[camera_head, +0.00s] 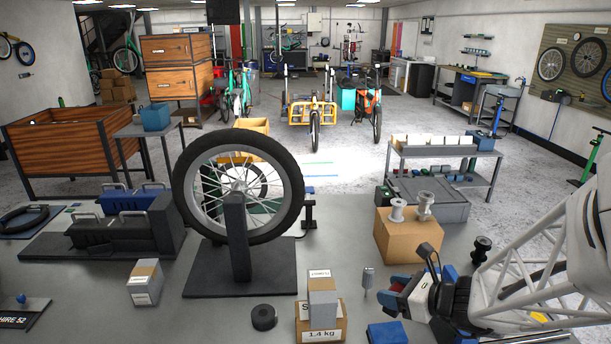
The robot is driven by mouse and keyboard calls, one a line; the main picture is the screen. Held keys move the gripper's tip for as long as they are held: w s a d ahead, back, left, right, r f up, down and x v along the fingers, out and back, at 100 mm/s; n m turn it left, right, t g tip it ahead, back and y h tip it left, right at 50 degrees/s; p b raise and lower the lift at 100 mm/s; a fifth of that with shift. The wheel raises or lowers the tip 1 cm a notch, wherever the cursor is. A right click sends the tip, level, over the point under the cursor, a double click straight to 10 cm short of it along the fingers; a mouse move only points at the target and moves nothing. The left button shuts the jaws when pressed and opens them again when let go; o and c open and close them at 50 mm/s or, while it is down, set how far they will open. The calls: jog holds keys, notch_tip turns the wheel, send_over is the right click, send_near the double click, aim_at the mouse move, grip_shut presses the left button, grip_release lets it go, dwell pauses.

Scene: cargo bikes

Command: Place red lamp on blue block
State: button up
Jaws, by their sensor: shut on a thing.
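My gripper (396,294) reaches in from the right, low over the workbench. It is shut on a small red and dark thing, which I take to be the red lamp (401,283). Only part of the lamp shows, because the dark and blue gripper parts cover the rest. The blue block (388,333) lies flat on the bench near the front edge of the picture. It is below and slightly left of my gripper in the picture. The lamp appears apart from the block and above it; the exact height is hard to tell.
Left of the blue block stand stacked boxes (320,316), a black roll (263,317) and a small grey upright piece (368,282). A cardboard box (408,240) with metal spools stands behind my gripper. A wheel (238,187) on a stand is left of centre.

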send_over(385, 330)
jog(key=shift+w+f, duration=0.1)
jog(key=shift+f, duration=2.1)
jog(key=shift+f, duration=1.8)
jog(key=shift+f, duration=0.15)
jog(key=o, duration=0.9)
jog(key=shift+o, duration=0.2)
jog(key=shift+r, duration=0.2)
jog(key=v, duration=0.7)
jog(key=shift+d, duration=0.15)
